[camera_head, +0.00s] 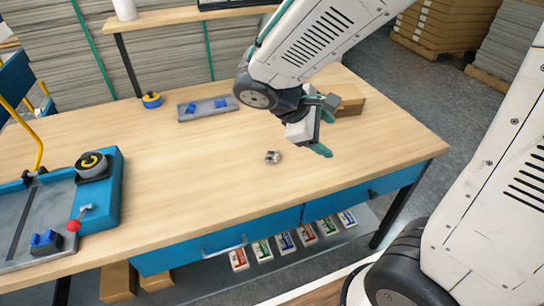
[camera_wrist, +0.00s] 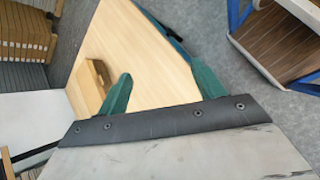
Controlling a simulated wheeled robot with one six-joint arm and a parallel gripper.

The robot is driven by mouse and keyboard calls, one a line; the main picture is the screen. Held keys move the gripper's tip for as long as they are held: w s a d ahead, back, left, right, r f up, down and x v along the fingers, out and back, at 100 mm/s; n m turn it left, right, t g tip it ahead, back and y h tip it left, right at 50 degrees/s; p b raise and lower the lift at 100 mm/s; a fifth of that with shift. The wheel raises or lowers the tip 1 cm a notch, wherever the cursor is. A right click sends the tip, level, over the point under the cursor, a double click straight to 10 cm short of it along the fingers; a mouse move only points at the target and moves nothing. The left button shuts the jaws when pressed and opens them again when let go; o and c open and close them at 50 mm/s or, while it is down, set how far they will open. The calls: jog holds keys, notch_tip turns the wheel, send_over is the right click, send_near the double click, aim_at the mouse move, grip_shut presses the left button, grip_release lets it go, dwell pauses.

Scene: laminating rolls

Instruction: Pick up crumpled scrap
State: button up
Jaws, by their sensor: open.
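The crumpled scrap (camera_head: 273,157) is a small grey, wadded piece lying on the light wood tabletop, near the middle of the bench in the head view. My gripper (camera_head: 322,127) is above the table, to the right of the scrap and apart from it. Its two green fingers are spread with nothing between them. In the wrist view my gripper (camera_wrist: 163,92) also shows open and empty over bare tabletop. The scrap does not show in the wrist view.
A wooden box (camera_head: 350,100) stands behind my gripper; it also shows in the wrist view (camera_wrist: 90,90). A grey tray (camera_head: 208,108) with blue pieces and a yellow-blue tape roll (camera_head: 151,100) lie at the back. A blue cutting machine (camera_head: 108,200) stands left. The tabletop around the scrap is clear.

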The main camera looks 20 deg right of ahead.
jog(key=w+a+f+n+t+h, duration=0.3)
jog(key=w+a+f+n+t, duration=0.1)
jog(key=w+a+f+n, duration=0.3)
jog(key=n+t, duration=0.4)
jog(key=n, duration=0.4)
send_near(268, 159)
jog(key=d, duration=0.1)
jog(key=w+d, duration=0.1)
jog(key=shift+w+d+f+y, duration=0.25)
jog(key=shift+f+y, duration=0.05)
jog(key=shift+y, duration=0.1)
jog(key=shift+w+d+f+t, duration=0.15)
jog(key=shift+w+f+t, duration=0.05)
jog(key=shift+f+t, duration=0.1)
jog(key=x, duration=0.7)
jog(key=shift+s+d, duration=0.15)
jog(key=shift+c, duration=0.3)
jog(key=c, duration=1)
